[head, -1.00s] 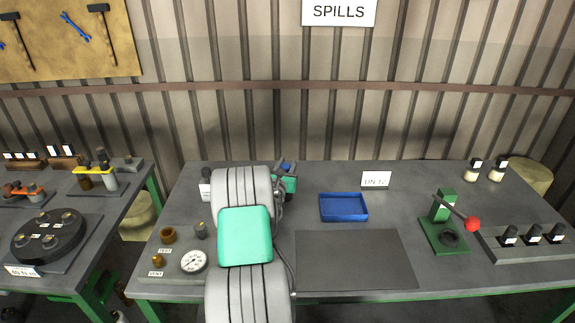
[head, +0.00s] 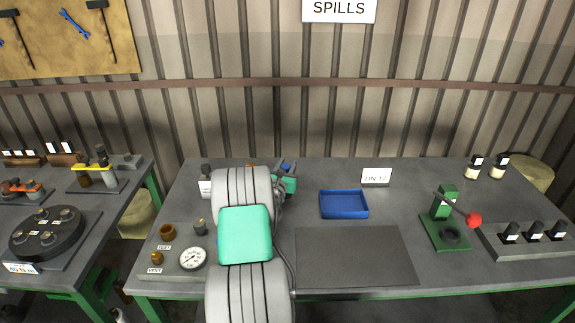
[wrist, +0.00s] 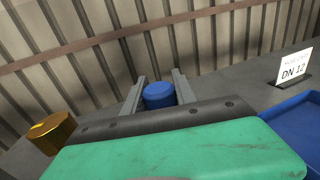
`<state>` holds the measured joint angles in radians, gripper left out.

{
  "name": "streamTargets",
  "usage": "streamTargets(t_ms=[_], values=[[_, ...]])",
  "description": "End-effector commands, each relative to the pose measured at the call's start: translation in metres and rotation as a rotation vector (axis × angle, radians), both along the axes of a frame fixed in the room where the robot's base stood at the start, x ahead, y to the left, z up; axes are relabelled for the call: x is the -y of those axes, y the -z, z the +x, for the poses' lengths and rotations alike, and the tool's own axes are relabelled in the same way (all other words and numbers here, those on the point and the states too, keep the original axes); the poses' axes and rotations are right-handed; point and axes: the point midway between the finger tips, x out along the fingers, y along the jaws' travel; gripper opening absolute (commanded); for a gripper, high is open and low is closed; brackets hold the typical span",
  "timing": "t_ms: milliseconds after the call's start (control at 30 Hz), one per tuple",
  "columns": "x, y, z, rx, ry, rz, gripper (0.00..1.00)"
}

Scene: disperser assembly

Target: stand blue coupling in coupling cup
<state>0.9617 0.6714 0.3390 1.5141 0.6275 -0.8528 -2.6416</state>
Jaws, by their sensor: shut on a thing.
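My gripper (wrist: 158,86) is shut on the blue coupling (wrist: 158,97), a short blue cylinder between the two grey fingers. In the head view the coupling (head: 287,167) shows as a small blue patch at my gripper (head: 288,173), near the back of the bench. My arm hides much of this area. Whether the coupling is clear of the bench is hard to tell. An open brown cup (head: 167,231) stands on the grey board at front left, well away from the coupling; I cannot tell whether it is the coupling cup.
A blue tray (head: 344,205) lies right of my gripper, before the DN 12 card (head: 376,177). A brass piece (wrist: 45,132) stands left of the fingers. A gauge (head: 193,259) sits at front left, a green press (head: 444,230) at right. The dark mat (head: 356,256) is bare.

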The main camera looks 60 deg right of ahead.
Motion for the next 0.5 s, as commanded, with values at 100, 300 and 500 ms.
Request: streamTargets(t_ms=[100, 300, 500], values=[[0.0, 0.002, 0.0, 0.002, 0.0, -0.003, 0.0], [0.0, 0.007, 0.0, 0.002, 0.0, -0.003, 0.0], [0.0, 0.012, 0.0, 0.001, 0.0, -0.003, 0.0]])
